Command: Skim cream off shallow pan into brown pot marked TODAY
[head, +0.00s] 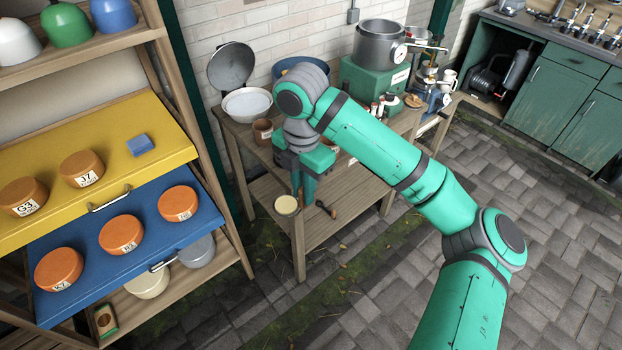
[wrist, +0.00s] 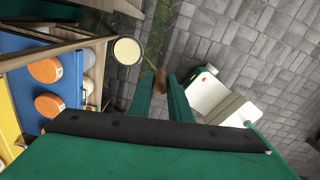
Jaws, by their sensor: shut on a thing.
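My gripper (head: 309,190) points down in front of the table's left front corner. It is shut on the brown handle (wrist: 160,77) of a skimmer, which shows between the fingertips in the wrist view. The skimmer's round bowl (head: 287,204) looks full of something pale and cream-coloured, and is held level, below the tabletop's height and apart from the pan. A shallow white pan (head: 247,105) stands on the table's back left. A small brown pot (head: 263,131) stands in front of it; I cannot read any mark on it.
The wooden table (head: 237,143) also holds a blue basin (head: 287,66), a green box under a metal vessel (head: 380,45) and small bottles. A shelf rack at left has pulled-out yellow (head: 160,120) and blue (head: 80,230) trays with orange lidded pots. The paving at right is clear.

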